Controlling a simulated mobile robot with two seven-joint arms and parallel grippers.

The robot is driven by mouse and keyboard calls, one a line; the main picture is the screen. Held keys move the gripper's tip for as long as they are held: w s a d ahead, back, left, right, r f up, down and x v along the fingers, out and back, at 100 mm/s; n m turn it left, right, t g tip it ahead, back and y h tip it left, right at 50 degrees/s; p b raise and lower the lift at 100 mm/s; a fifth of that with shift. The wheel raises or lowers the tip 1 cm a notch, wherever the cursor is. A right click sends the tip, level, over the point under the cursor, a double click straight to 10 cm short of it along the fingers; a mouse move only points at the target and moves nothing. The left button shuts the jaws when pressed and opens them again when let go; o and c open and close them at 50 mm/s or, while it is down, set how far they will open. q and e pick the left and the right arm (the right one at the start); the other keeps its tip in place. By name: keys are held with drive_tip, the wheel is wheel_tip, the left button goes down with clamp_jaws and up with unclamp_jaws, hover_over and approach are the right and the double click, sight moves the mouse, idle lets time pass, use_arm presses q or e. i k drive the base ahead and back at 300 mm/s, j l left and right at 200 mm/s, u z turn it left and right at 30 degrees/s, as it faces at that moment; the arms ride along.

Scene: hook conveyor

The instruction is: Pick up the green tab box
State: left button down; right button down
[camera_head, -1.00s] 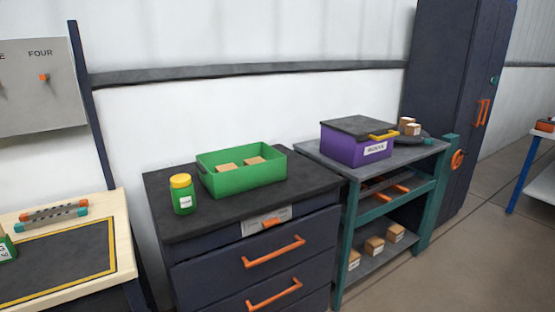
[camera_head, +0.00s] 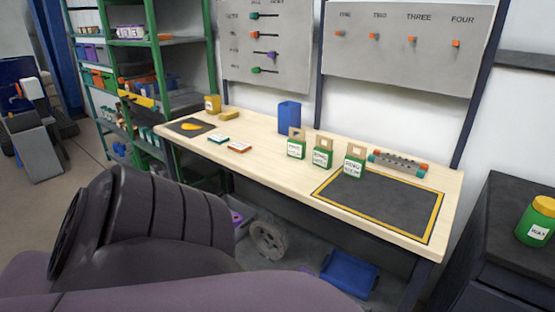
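Three small green boxes, each with a white label and a tan holed tab on top, stand upright in a row on the light wooden workbench (camera_head: 262,160). They are the left green tab box (camera_head: 296,150), the middle green tab box (camera_head: 322,158) and the right green tab box (camera_head: 354,169). The right one stands at the back edge of a black mat with a yellow border (camera_head: 385,208). The label print is too small to read surely. Neither gripper is in view; only a dark purple part of my own arm shows at the lower left.
A blue bin (camera_head: 289,117) stands behind the boxes, and a grey bar with coloured ends (camera_head: 398,164) lies right of them. A green jar with a yellow lid (camera_head: 536,222) stands on the dark cabinet at right. The bench front is mostly clear.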

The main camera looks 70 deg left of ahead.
sight(323, 158)
drive_tip(key=u, duration=1.95)
